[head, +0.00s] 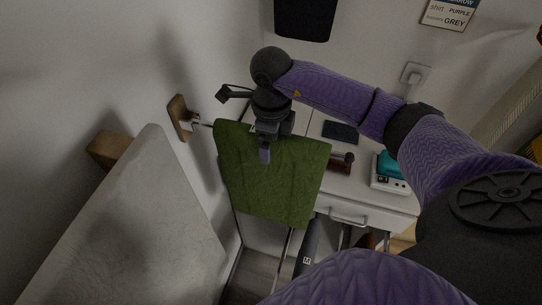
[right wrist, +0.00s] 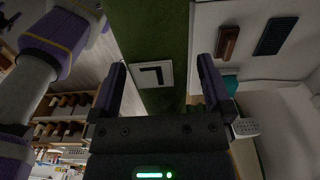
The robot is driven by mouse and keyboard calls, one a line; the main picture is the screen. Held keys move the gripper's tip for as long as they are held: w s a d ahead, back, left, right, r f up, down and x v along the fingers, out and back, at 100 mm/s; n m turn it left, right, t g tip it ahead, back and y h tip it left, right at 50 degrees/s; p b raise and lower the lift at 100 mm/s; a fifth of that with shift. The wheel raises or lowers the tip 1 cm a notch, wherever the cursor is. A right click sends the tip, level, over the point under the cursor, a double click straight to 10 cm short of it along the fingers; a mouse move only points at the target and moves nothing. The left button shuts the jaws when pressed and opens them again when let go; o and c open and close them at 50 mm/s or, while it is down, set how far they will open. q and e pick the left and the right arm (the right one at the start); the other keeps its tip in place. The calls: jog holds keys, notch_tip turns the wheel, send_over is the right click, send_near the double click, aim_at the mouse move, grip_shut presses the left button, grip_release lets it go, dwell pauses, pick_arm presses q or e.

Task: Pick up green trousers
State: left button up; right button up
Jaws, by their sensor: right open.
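The green trousers (head: 270,185) hang folded over a rod in the head view, spread flat with their lower edge free. My right gripper (head: 264,150) is above their upper part, with a finger showing in front of the green cloth. In the right wrist view the green cloth (right wrist: 150,25) runs between the two open fingers of my right gripper (right wrist: 161,68). I cannot tell whether the fingers touch the cloth. My left gripper is not in view.
A wooden wall mount (head: 181,117) carries the rod by the left wall. A white drawer unit (head: 377,196) stands right of the trousers, bearing a dark flat item (head: 340,132) and a teal and white device (head: 389,177). A pale padded board (head: 130,230) fills the lower left.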

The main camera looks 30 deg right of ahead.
grip_shut()
jog(key=shift+w, duration=0.1)
jog(key=shift+r, duration=0.15)
dwell(0.3)
